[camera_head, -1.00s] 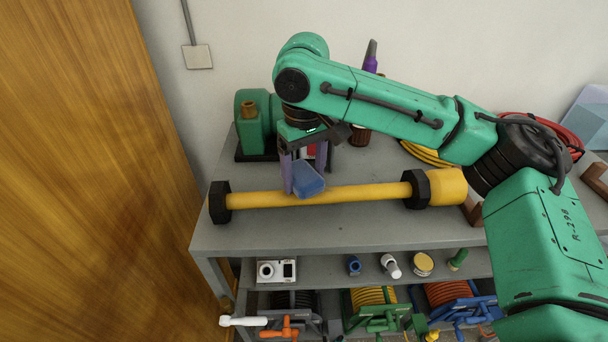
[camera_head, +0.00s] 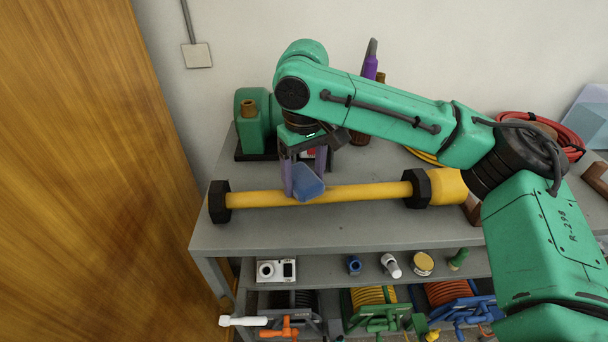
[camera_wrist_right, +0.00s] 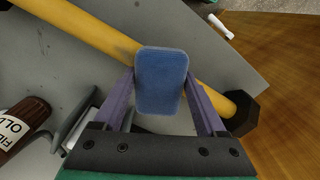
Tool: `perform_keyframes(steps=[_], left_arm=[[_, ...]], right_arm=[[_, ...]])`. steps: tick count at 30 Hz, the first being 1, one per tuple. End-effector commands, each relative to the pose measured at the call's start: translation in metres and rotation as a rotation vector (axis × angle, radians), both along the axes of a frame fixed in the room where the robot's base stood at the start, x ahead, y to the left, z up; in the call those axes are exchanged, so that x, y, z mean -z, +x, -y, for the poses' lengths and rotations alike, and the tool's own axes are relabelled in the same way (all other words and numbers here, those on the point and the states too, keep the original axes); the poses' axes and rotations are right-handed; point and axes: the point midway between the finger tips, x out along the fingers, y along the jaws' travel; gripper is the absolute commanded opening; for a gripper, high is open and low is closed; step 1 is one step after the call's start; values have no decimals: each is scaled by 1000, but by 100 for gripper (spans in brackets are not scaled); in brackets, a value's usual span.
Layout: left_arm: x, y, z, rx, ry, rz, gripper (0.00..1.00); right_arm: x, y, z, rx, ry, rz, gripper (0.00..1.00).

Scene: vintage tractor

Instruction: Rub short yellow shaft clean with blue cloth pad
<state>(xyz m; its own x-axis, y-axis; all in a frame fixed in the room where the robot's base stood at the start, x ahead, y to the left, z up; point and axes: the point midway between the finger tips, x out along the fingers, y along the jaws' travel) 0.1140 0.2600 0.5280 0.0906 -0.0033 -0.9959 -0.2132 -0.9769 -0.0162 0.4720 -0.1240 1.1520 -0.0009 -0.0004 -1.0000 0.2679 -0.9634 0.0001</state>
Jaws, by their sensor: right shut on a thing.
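The yellow shaft (camera_head: 360,194) lies across the grey bench top, with a black hexagonal collar near each end. It also shows in the right wrist view (camera_wrist_right: 85,27), running diagonally behind the pad. My right gripper (camera_head: 305,184) is shut on the blue cloth pad (camera_head: 309,183), with purple fingers on either side of it. The pad is over the left-middle part of the shaft and appears to touch it. In the right wrist view the pad (camera_wrist_right: 161,80) fills the space between the fingertips and hides part of the shaft. My left gripper is not in view.
A green machine (camera_head: 250,125) and a purple-topped tool (camera_head: 370,66) stand behind the shaft. Red hose (camera_head: 560,135) lies at the back right. A lower shelf (camera_head: 330,268) holds a white camera-like box (camera_head: 276,270) and small parts. A wooden panel (camera_head: 90,180) is at left.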

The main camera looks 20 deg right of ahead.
Motion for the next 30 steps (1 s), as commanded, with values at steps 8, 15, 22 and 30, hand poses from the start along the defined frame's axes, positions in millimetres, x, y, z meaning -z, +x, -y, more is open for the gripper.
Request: perform_keyframes(steps=[8,15,22,30], left_arm=[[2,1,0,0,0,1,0],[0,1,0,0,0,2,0],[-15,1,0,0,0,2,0],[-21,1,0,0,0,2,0]], right_arm=[[6,0,0,0,0,0,2],[7,0,2,1,0,0,2],[4,-5,26,3,1,-1,2],[5,-8,41,1,1,0,2]])
